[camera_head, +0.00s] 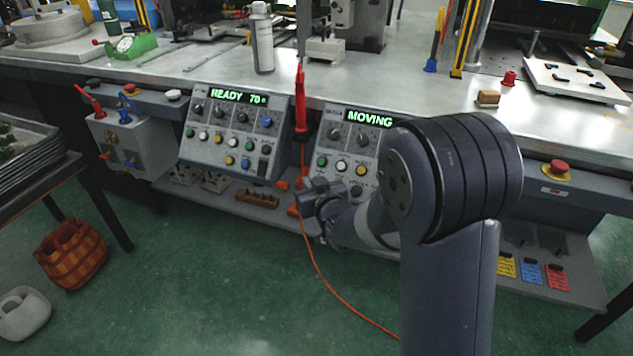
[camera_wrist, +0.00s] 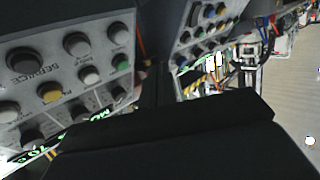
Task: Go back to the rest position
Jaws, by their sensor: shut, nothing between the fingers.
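My gripper (camera_head: 316,196) is at the end of my arm, in front of the right control panel (camera_head: 335,150), whose display reads MOVING. Part of that panel is hidden behind my arm. The gripper is shut and empty, low beside the panel's left edge. In the wrist view the dark gripper (camera_wrist: 158,85) fills the lower middle, with panel knobs and buttons close by at the upper left. I cannot tell whether it touches the panel.
The left panel (camera_head: 235,130) reads READY 70. A red tool (camera_head: 300,98) hangs between the panels, with an orange cable (camera_head: 325,275) running to the floor. A red stop button (camera_head: 555,168) is on the bench front. A woven basket (camera_head: 72,254) stands left; the green floor is open.

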